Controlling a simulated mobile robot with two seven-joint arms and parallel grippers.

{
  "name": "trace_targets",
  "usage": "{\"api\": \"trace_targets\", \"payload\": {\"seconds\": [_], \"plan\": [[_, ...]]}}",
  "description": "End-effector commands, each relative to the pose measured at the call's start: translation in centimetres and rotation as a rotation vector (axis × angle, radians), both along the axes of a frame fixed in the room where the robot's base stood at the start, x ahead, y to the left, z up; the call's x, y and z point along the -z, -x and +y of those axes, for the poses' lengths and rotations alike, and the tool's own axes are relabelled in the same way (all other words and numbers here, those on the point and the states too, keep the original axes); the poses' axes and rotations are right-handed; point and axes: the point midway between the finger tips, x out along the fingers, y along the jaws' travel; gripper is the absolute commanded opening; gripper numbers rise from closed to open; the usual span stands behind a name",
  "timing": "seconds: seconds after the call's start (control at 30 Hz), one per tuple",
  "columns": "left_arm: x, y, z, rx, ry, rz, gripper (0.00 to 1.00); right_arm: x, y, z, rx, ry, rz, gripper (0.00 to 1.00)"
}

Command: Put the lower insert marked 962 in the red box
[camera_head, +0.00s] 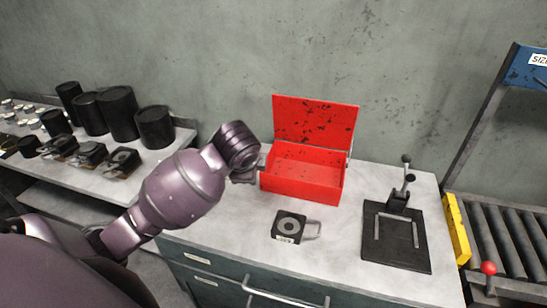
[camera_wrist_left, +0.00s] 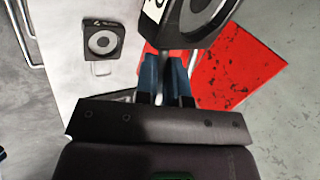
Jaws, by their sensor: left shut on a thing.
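My left gripper (camera_head: 247,170) is beside the left wall of the open red box (camera_head: 302,180). In the left wrist view its blue fingers (camera_wrist_left: 166,68) are shut on a dark insert (camera_wrist_left: 205,22) with a grey ring and a white label. Only part of the label shows, so I cannot read its number. In the head view the held insert is mostly hidden by my wrist. A similar dark insert (camera_head: 290,226) with a loop handle lies on the bench in front of the box; its label is too small to read. My right gripper is not in view.
The box's red lid (camera_head: 315,122) stands raised at the back. A black plate fixture with a lever (camera_head: 396,235) is on the right of the bench (camera_head: 240,235). A left shelf holds black cylinders (camera_head: 118,112) and other inserts (camera_head: 122,163). A roller conveyor (camera_head: 505,245) is far right.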

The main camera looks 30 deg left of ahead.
Motion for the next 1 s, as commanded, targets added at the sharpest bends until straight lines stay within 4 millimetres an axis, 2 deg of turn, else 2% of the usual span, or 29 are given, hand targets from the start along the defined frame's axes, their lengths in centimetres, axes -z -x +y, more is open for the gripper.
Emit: {"api": "trace_targets", "payload": {"seconds": [0.1, 0.33, 0.57, 0.8, 1.0], "plan": [[-0.6, -0.1, 0.0, 0.001, -0.002, -0.007, 0.0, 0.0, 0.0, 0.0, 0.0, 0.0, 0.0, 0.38], [-0.8, -0.1, 0.0, -0.034, -0.003, -0.007, 0.0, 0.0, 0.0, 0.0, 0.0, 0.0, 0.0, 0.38], [-0.6, 0.0, -0.2, -0.203, -0.006, -0.008, 0.0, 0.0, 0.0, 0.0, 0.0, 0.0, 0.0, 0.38], [0.7, 0.7, -1.4, -0.415, -0.005, -0.004, 0.0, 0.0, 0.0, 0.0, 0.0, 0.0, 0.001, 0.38], [2.1, 1.4, -2.9, -0.531, -0.008, -0.008, 0.0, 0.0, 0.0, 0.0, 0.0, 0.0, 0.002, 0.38]]}}
